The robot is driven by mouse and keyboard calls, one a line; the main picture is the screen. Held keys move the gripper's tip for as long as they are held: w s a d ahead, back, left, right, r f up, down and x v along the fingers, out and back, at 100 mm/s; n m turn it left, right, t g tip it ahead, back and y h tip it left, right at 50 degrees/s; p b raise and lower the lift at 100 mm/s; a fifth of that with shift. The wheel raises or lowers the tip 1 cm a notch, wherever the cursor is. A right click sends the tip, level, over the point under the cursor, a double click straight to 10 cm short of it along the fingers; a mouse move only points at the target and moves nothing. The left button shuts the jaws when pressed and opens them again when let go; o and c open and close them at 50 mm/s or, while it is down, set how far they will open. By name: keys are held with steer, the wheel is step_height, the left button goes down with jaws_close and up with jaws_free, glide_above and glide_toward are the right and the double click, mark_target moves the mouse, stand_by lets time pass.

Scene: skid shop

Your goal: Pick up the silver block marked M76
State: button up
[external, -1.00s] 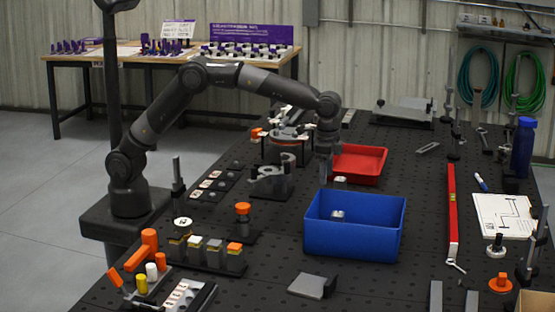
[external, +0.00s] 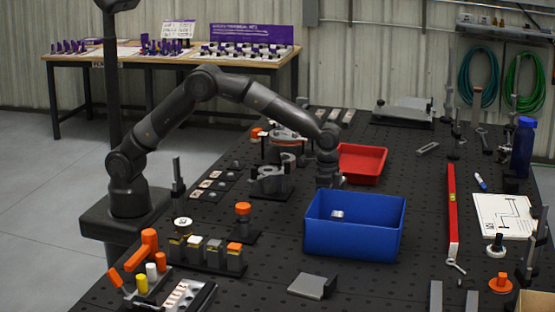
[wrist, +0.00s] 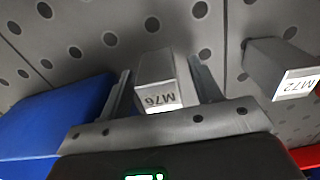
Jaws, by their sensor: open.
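The silver block marked M76 (wrist: 158,78) shows in the wrist view on the dark perforated table, its label upside down. My gripper (external: 327,183) is low over the table just behind the blue bin. In the wrist view its two fingers stand open on either side of the M76 block, with a narrow gap visible on each side. I cannot tell whether a finger touches it. In the external view the M76 block cannot be made out near my gripper and the bin.
A second silver block marked M72 (wrist: 284,68) lies to the right in the wrist view. The blue bin (external: 354,238) is close in front of my gripper and holds a small silver piece (external: 337,214). The red tray (external: 362,165) is just behind right.

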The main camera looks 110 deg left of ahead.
steer(key=shift+c, duration=0.6)
steer(key=c, duration=1)
steer(key=shift+c, duration=0.4)
